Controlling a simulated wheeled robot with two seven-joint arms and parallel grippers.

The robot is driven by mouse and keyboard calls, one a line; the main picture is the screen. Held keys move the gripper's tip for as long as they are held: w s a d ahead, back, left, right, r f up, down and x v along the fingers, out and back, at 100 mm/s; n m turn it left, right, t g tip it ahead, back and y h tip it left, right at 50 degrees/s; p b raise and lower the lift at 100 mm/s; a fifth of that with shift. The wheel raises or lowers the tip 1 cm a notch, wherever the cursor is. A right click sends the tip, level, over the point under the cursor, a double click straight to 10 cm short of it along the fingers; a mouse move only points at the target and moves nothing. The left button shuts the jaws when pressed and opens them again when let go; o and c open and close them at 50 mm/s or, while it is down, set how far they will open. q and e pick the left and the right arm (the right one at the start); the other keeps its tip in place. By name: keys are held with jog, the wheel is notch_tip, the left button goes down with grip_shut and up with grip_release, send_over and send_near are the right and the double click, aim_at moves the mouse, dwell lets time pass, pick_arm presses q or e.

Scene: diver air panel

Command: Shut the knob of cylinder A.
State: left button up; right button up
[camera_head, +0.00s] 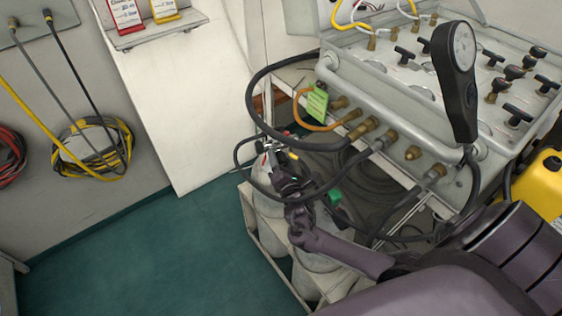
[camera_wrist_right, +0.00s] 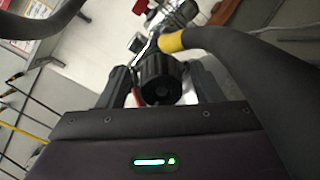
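My right gripper (camera_head: 275,160) reaches down from the right to the top of the rear grey-white cylinder (camera_head: 267,206) beside the panel. In the right wrist view a black ribbed knob (camera_wrist_right: 160,78) sits between the two fingertips of this gripper (camera_wrist_right: 162,88). A narrow gap shows at the knob's left side, so the fingers look open around it; contact on the right side is unclear. My arm hides most of the valve in the head view. No letter is readable on the cylinder, so I cannot confirm it is A. My left gripper is not in view.
A second cylinder (camera_head: 316,262) stands nearer in the same rack, with a green part (camera_head: 335,196) near its top. Dark hoses (camera_head: 254,106) loop around the valves. The air panel (camera_head: 425,120) overhangs at the right. Green floor (camera_head: 150,260) is clear at left.

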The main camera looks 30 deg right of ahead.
jog(key=v, duration=0.7)
jog(key=shift+s+p, duration=0.35)
jog(key=shift+s, duration=0.05)
jog(key=shift+a, duration=0.2)
